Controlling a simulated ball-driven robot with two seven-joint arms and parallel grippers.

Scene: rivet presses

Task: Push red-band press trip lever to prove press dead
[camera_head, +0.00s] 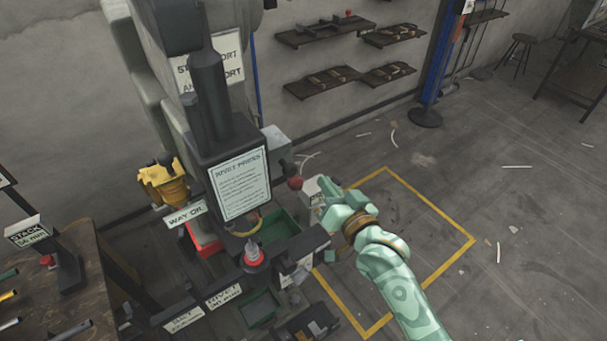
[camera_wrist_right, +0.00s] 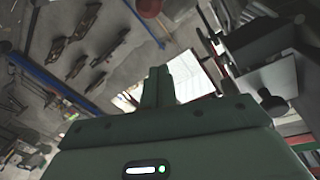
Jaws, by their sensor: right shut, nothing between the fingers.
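The rivet press (camera_head: 205,95) stands left of centre in the head view, with a printed sign on its front. A red ball knob (camera_head: 295,183) sticks out at its right side, apparently the trip lever's end. A red ball also shows at the top edge of the right wrist view (camera_wrist_right: 148,7). My right gripper (camera_head: 327,192) is just right of the knob in the head view. In the wrist view its fingers (camera_wrist_right: 158,82) are shut and empty, apart in the picture from the red ball. Whether they touch the lever cannot be told. My left gripper is not in view.
A yellow item (camera_head: 164,184) is at the press's left. A bench (camera_head: 85,290) is at lower left. Yellow-lined floor (camera_head: 430,205) right of the press is clear.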

